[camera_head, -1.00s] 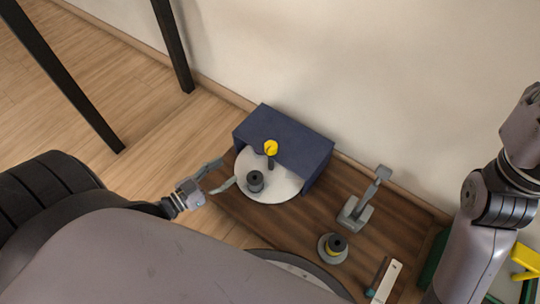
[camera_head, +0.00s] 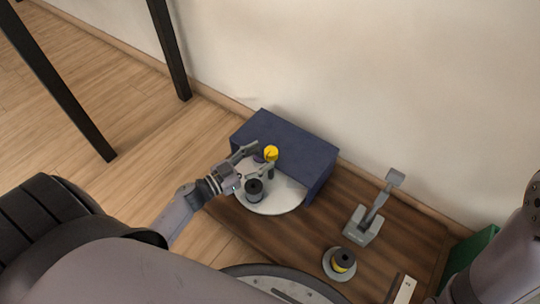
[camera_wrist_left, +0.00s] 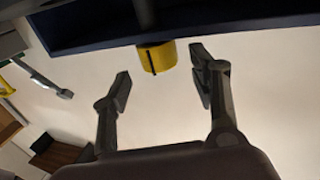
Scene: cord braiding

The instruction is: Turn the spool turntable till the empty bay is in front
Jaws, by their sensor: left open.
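The spool turntable (camera_head: 284,194) is a pale disc, its back part hidden under a dark blue box (camera_head: 290,140). A dark spool (camera_head: 254,190) stands on its front left. A yellow knob (camera_head: 271,153) on a dark post rises near the box's front edge; it also shows in the left wrist view (camera_wrist_left: 157,57). My left gripper (camera_head: 260,158) is open and empty, its fingertips close to the knob from the left. In the left wrist view the knob lies between and just beyond the fingertips, with no clear contact. My right gripper is out of view.
The turntable stands on a brown wooden board (camera_head: 300,228) by the wall. To the right are a grey lever stand (camera_head: 366,222), a spool with a yellow band (camera_head: 342,260) on a round base and a green container (camera_head: 474,248). Black legs stand at the upper left.

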